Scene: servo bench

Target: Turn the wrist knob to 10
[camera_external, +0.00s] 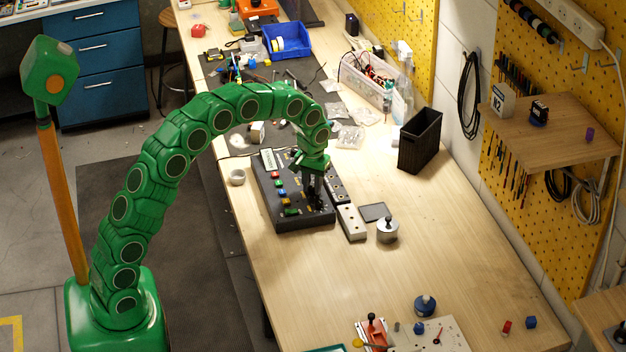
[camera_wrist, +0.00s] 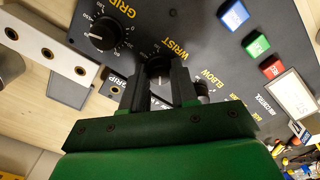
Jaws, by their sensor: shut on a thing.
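The dark control panel (camera_external: 262,192) lies on the bench and carries coloured buttons. In the wrist view its face (camera_wrist: 205,22) shows yellow labels GRIP, WRIST and ELBOW. The black wrist knob (camera_wrist: 158,66) is by the WRIST label, between the fingertips of my gripper (camera_wrist: 161,82). My gripper (camera_external: 313,198) reaches down to the panel and is shut on the knob. The fingers hide most of the knob and its scale, so I cannot read its setting. The grip knob (camera_wrist: 100,34) stands clear to the left with its white scale visible.
A black bin (camera_external: 420,140) stands farther back. The bench's front middle is clear.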

